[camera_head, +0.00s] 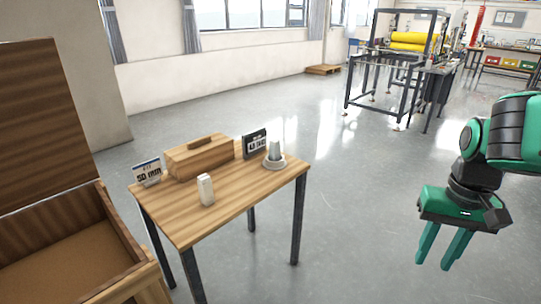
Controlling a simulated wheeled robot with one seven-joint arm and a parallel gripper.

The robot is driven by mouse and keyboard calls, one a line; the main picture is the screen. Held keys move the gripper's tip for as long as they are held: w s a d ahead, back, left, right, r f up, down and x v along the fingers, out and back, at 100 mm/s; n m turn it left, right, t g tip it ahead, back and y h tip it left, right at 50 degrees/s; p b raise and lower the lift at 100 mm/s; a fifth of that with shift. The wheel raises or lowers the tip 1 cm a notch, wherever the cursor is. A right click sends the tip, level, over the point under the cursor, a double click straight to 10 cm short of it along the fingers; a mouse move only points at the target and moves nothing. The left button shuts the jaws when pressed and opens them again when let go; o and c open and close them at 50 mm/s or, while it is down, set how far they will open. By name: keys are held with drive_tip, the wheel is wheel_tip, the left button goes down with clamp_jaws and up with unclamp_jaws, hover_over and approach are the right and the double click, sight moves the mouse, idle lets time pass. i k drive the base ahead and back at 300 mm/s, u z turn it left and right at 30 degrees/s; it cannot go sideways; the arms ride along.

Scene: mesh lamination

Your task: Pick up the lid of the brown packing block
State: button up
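The brown packing block (200,159) is a wooden box-like block at the back of the small wooden table (232,203). Its lid (201,143) appears as the top part with a raised bar-shaped handle. My gripper (443,255) hangs in the air at the right, well apart from the table and the block. Its two green fingers point down with a gap between them, and nothing is held.
A "50 mm" sign (147,172) and a dark sign (254,144) flank the block. A white bottle-like item (206,190) and a grey cone on a round base (275,156) stand on the table. An open wooden chest (75,254) is at left. Floor between table and gripper is clear.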

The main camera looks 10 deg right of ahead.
sight(275, 147)
drive_tip(key=u, duration=0.05)
drive_tip(key=i, duration=1)
drive_tip(key=z, duration=0.1)
